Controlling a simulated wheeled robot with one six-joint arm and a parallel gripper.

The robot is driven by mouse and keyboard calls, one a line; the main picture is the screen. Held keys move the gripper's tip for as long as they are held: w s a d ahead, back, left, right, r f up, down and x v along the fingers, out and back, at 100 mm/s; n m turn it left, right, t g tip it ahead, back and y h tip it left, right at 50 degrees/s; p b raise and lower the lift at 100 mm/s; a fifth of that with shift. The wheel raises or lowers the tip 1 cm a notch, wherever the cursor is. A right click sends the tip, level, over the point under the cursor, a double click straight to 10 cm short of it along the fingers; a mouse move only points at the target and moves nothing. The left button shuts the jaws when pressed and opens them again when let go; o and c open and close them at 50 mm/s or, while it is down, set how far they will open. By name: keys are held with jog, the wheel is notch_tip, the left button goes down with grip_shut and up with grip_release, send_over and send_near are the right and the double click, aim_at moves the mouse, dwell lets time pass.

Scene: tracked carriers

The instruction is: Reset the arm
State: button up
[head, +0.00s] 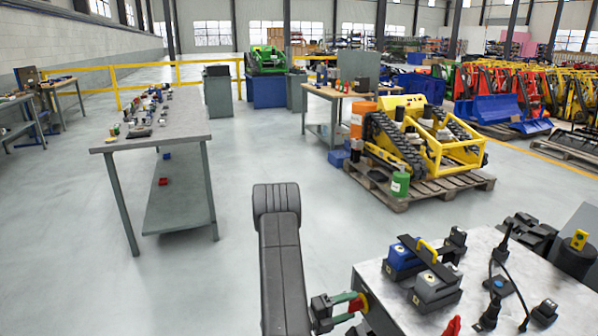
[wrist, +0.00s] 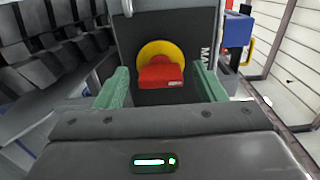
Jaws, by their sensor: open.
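My arm (head: 283,260) stands up in the middle of the head view and bends down to the right. My gripper (head: 348,307) is at the left side of the near right workbench. It is open, and in the wrist view its two green fingers (wrist: 160,82) stand left and right of a red knob (wrist: 161,76). The knob sits on a round yellow disc (wrist: 153,50) on a dark panel (wrist: 185,26). A gap shows between the knob and each finger. The knob also shows in the head view (head: 357,303), partly behind the fingers.
The near right workbench (head: 375,275) carries dark fixtures with blue and grey blocks (head: 405,255), cables and connectors. A long cluttered table (head: 190,125) stands at the left. A yellow tracked carrier (head: 440,145) sits on a pallet (head: 420,192). Open floor (head: 240,150) lies between.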

jog(key=shift+w+d, duration=0.2)
jog(key=shift+d, duration=0.35)
jog(key=shift+a, duration=0.1)
jog(key=v, duration=1.3)
jog(key=x, duration=1.3)
jog(key=shift+d, duration=0.2)
jog(key=shift+f+m+b, duration=0.2)
jog(key=shift+m+b, duration=0.1)
jog(key=shift+b, duration=0.1)
jog(key=m+b, duration=0.3)
jog(key=m, duration=0.2)
jog(key=shift+r+b, duration=0.1)
jog(key=shift+b, duration=0.25)
jog(key=m+b, duration=0.3)
jog(key=m, duration=0.1)
jog(key=shift+m+b, duration=0.35)
jog(key=shift+m, duration=0.05)
jog(key=shift+s+r+m+b, duration=0.1)
jog(key=shift+r+m+b, duration=0.1)
jog(key=shift+m+b, duration=0.9)
